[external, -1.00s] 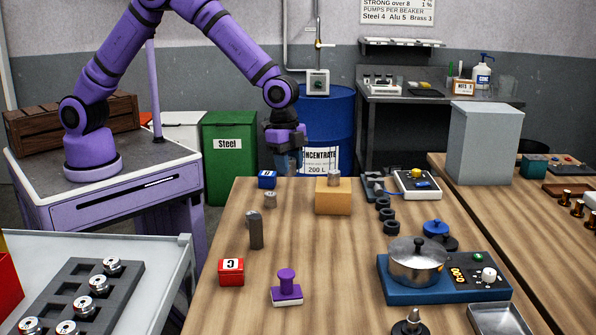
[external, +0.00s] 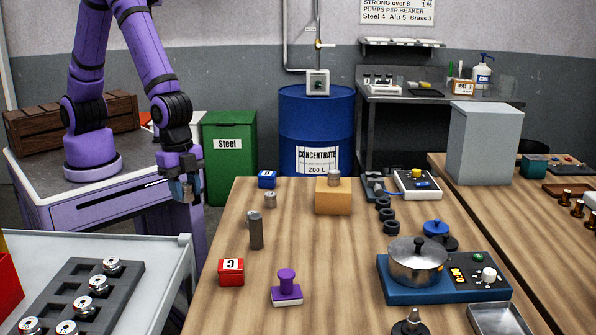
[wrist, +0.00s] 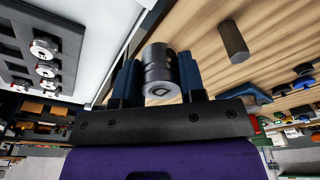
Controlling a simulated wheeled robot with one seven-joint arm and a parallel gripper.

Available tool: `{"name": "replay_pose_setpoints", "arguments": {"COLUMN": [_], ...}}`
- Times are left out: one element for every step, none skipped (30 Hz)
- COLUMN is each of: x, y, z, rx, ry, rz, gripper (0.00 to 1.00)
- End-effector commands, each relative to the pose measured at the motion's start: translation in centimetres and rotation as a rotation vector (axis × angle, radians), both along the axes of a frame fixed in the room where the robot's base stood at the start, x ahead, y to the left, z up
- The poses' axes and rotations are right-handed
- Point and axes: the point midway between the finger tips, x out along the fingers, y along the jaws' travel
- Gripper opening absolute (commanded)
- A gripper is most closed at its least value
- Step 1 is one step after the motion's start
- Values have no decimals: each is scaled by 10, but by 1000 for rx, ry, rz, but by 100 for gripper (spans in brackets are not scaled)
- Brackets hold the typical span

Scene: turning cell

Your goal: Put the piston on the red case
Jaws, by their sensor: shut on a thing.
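My gripper (external: 184,192) hangs in the air left of the wooden table, in front of my base. In the wrist view, its blue fingers (wrist: 160,78) are shut on the piston (wrist: 160,66), a grey metal cylinder with dark ring grooves. In the external view I cannot make the piston out clearly between the fingers. A small red case (external: 231,271) with a white lettered label sits on the table's front left, apart from my gripper. A larger red container (external: 8,290) is cut off at the left picture edge.
A dark grey rack (external: 75,292) with several round metal parts lies on the white cart at left. A grey post (external: 256,234), a purple stamp (external: 286,286), a blue case (external: 267,179) and a tan block (external: 333,200) stand on the table. A pot (external: 417,262) sits at right.

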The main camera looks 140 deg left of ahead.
Motion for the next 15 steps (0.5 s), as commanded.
{"name": "replay_pose_setpoints", "arguments": {"x": [0,0,-1,0,0,0,0,0,1,3,6,11,15,21,29], "y": [1,1,1,1,1,1,1,1,1,1,1,1,1,1,1], "z": [-10,-13,-17,-23,-27,-31,-33,-35,-38,-39,-40,-41,-41,-42,-43], "rx": [0,0,0,0,0,0,0,0,0,0,0,0,0,0,0], "ry": [5,4,4,5,5,5,4,3,2,2,1,0,0,0,1], "rz": [2,2,2,2,2,2,1,1,1,1,1,1,1,0,0], "gripper": [12,12,12,12,12,12,12,12,12,12,12,12,12,12,12]}}
